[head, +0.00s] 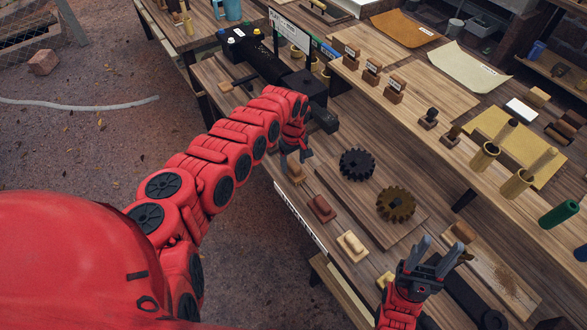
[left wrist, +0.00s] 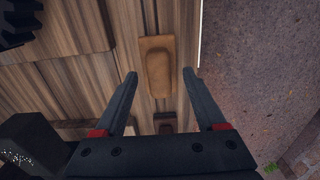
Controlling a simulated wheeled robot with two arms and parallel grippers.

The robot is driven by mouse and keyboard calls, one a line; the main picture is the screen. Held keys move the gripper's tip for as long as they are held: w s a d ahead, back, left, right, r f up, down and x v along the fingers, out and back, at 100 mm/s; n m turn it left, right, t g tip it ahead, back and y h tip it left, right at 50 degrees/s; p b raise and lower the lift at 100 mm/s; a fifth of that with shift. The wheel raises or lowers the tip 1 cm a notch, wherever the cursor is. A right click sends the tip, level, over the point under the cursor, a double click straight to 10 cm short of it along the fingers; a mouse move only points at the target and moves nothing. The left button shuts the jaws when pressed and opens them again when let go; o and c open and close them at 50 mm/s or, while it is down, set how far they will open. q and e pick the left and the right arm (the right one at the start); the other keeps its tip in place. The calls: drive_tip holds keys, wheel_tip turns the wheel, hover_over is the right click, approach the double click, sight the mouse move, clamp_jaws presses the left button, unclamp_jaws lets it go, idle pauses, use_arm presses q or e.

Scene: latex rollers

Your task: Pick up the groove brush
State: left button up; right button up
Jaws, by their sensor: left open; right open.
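A small tan-brown block shaped like a brush (head: 296,172) lies on the bench just below my left gripper (head: 296,160). I take it for the groove brush, but its bristles do not show. In the left wrist view, a tan block with a rounded top (left wrist: 158,66) lies just ahead of the open fingers of my left gripper (left wrist: 160,82), between their lines. A darker brown piece (left wrist: 165,127) shows nearer the palm, partly hidden. My right gripper (head: 437,250) is open and empty above the bench's near right part.
A reddish-brown block (head: 322,209) and a cream one (head: 352,246) lie in a row along the bench's front edge. A black gear (head: 357,164) and a brown gear (head: 396,204) lie behind. A black machine (head: 262,60) stands at the back left.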

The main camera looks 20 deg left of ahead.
sight(294, 164)
use_arm(q)
drive_tip(key=shift+f, duration=0.95)
clamp_jaws()
drive_tip(key=shift+r, duration=0.1)
drive_tip(key=shift+w+a+r, duration=0.1)
drive_tip(key=shift+r, duration=0.4)
wheel_tip(294, 164, up, 9)
drive_tip(key=shift+f+b, duration=0.1)
drive_tip(key=shift+b, duration=0.8)
